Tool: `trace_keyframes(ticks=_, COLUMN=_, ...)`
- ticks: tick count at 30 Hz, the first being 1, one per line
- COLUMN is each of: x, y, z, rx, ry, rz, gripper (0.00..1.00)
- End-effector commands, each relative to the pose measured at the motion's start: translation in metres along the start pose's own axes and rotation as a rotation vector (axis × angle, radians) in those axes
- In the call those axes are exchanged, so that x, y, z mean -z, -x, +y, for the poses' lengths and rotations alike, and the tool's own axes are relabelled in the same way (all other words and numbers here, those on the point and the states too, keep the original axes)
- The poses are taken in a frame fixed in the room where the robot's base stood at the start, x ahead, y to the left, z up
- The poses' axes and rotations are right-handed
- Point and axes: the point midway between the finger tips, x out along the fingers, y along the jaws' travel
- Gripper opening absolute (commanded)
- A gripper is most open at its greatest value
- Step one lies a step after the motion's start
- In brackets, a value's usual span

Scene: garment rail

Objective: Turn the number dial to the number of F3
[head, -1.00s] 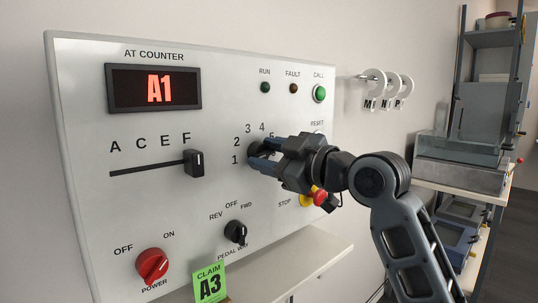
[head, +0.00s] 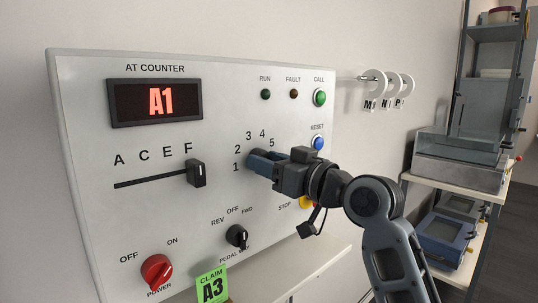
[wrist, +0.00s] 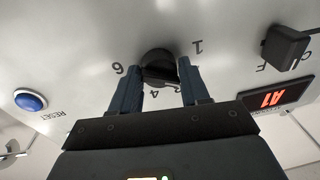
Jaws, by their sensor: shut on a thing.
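The number dial (wrist: 157,62) is a dark round knob on the white panel (head: 90,215). In the wrist view it sits between the two blue fingers of my gripper (wrist: 160,72), which are shut on it. In the head view my gripper (head: 262,162) covers most of the dial, with numbers 1 to 5 showing around it. A 6 shows in the wrist view. I cannot tell which number the dial points at. The letter slider (head: 196,173) stands at F. The display (head: 157,102) reads A1.
A green claim card (head: 211,286) reads A3. The blue RESET button (head: 318,142) is just above my gripper, the yellow STOP button (head: 306,202) below it. The black pedal knob (head: 237,235) and red power knob (head: 156,271) are lower left. Shelves (head: 455,180) stand at right.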

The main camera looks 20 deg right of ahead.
Motion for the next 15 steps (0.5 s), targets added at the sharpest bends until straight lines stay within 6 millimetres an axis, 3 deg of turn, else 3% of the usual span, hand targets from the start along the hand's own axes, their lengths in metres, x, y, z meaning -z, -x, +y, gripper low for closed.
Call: trace_keyframes(ticks=15, x=0.0027, y=0.0002, z=0.0021, rx=-0.033, ry=-0.463, rz=0.037, gripper=0.15)
